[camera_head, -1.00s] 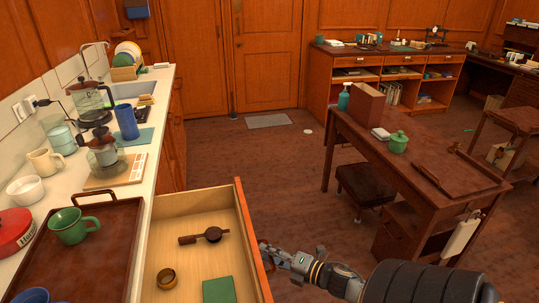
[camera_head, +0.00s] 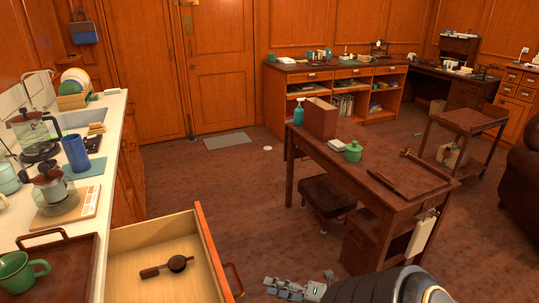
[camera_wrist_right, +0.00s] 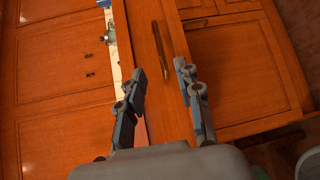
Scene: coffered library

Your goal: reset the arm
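My right gripper (camera_head: 272,286) is at the bottom middle of the head view, just right of the open drawer (camera_head: 205,246). In the right wrist view the two fingers of the gripper (camera_wrist_right: 163,82) stand apart with nothing held between them. The drawer front (camera_wrist_right: 155,85) and its dark handle (camera_wrist_right: 160,52) show beyond the fingers. In the head view the handle (camera_head: 234,279) is left of the gripper, with a gap between them. My left gripper is not in view.
A dark wooden strainer-like tool (camera_head: 172,266) lies in the drawer. The counter (camera_head: 112,120) at left holds a coffee maker, a blue cup (camera_head: 76,153) and a tray with a green mug (camera_head: 18,272). A desk (camera_head: 330,160) stands at right. Open floor (camera_head: 230,185) lies between.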

